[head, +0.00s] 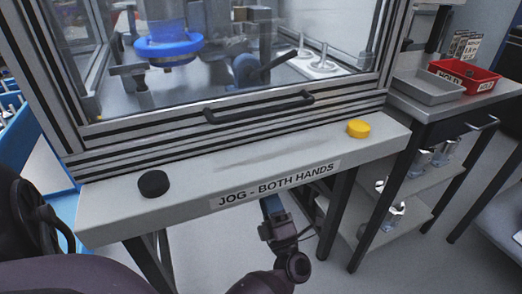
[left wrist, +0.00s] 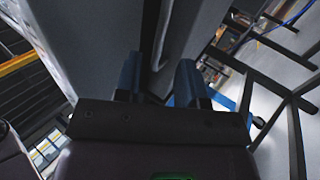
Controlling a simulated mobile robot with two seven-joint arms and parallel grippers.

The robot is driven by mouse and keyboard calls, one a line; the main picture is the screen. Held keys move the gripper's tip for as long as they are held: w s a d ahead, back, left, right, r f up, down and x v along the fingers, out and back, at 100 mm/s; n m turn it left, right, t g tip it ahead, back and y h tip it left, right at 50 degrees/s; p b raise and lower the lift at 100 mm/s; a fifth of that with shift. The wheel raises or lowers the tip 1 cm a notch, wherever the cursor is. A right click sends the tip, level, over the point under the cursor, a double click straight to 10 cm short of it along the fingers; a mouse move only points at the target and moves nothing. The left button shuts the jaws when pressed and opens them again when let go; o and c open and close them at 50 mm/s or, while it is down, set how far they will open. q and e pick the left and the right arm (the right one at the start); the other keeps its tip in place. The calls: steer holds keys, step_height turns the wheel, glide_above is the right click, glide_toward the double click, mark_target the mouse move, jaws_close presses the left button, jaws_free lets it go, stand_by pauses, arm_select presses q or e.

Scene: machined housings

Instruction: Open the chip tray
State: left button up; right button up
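I cannot clearly make out the chip tray. A machine enclosure with a window (head: 230,60) stands behind a pale ledge (head: 110,215) labelled "JOG - BOTH HANDS". My left gripper (head: 272,208) seems to be the one just below the ledge's front edge, at the bottom centre of the head view. In the left wrist view, its two bluish fingers (left wrist: 160,78) stand apart. A grey panel (left wrist: 92,35) lies ahead of them, and a thin pale bar or edge (left wrist: 161,40) shows in the gap. I cannot tell if the fingers touch it. My right gripper is out of view.
A black button (head: 153,184) and a yellow button (head: 358,128) sit on the ledge. The enclosure has a dark handle (head: 260,107). At right, a bench holds a grey tray (head: 428,87) and a red bin (head: 484,82). Dark legs (head: 340,225) stand under the ledge.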

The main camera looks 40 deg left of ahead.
arm_select(q)
steer(key=x, duration=0.7)
jaws_close()
